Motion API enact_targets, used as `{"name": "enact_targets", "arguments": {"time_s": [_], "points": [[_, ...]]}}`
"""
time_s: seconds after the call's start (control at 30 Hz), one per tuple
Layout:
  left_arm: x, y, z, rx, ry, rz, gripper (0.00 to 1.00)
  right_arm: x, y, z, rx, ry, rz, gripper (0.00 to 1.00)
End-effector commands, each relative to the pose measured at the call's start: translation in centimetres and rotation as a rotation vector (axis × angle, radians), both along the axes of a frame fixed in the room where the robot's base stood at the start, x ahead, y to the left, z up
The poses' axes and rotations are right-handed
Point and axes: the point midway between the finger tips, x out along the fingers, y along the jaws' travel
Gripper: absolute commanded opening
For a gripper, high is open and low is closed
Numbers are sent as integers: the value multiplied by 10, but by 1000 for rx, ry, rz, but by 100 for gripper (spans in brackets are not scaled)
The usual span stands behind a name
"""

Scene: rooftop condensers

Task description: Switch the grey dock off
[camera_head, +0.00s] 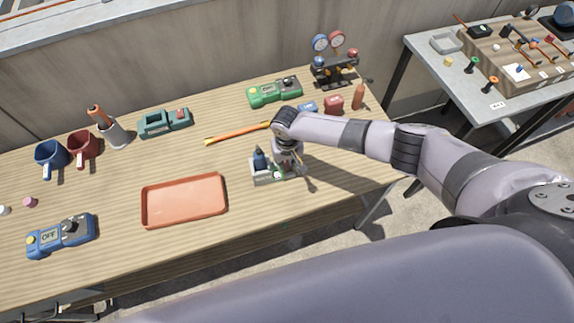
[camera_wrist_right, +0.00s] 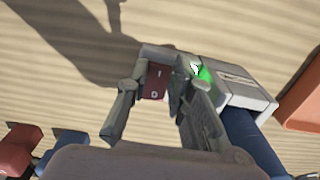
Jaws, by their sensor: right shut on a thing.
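The grey dock (camera_head: 259,179) stands near the front edge of the wooden table, with a dark blue tool (camera_head: 260,160) upright in it. In the right wrist view the dock (camera_wrist_right: 255,95) shows a dark red rocker switch (camera_wrist_right: 157,80) marked I and O, and a bright green patch (camera_wrist_right: 205,74) beside it. My right gripper (camera_head: 287,168) is down at the dock's right end. In the right wrist view its two fingers (camera_wrist_right: 158,95) stand on either side of the switch end, closed on the dock. Which side of the rocker is pressed cannot be told. My left gripper is not in view.
An orange tray (camera_head: 184,200) lies left of the dock. A blue device reading OFF (camera_head: 60,236), a teal device (camera_head: 164,123) and a green device (camera_head: 274,91) stand elsewhere. An orange-yellow stick (camera_head: 237,133) lies behind. Blue and red blocks (camera_head: 334,104) are at the back right.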

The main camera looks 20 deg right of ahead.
Motion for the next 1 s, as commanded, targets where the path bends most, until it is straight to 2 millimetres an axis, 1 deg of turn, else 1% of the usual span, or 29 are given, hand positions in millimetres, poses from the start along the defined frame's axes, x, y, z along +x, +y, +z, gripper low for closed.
{"name": "enact_targets", "arguments": {"time_s": [0.13,0.3,0.4,0.53,0.77,0.8,1.0], "points": [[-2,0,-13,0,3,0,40,5,0,-3,0,57,-6,0],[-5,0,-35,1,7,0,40,9,0,-4,11,180,-4,0],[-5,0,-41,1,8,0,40,9,0,-1,15,228,-2,0],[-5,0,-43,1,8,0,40,8,0,2,20,256,1,0],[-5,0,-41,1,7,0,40,7,1,4,20,258,2,0],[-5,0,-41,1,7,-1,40,7,1,4,20,258,2,22],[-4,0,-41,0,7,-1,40,8,0,3,19,257,2,35]]}}
